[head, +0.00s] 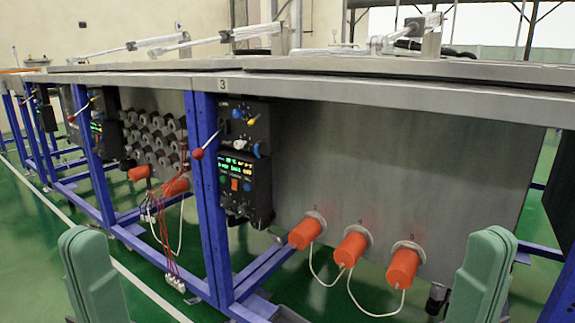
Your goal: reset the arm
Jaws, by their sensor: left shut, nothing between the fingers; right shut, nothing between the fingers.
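My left gripper (84,240) shows as a rounded green shape at the lower left, pointing up and forward. It is shut and empty. My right gripper (490,245) is a similar green shape at the lower right, also shut and empty. Both stand low in front of the long metal bench, apart from each other, with neither seen holding anything. The rest of both arms is mostly cut off by the bottom edge.
The metal workbench (400,92) stands on blue legs (212,200). Orange plugs (351,249) with white cables stick out from its front panel. A black control box (244,160) hangs at the leg. Red cables (168,240) dangle at left. Green floor (40,260) is open at left.

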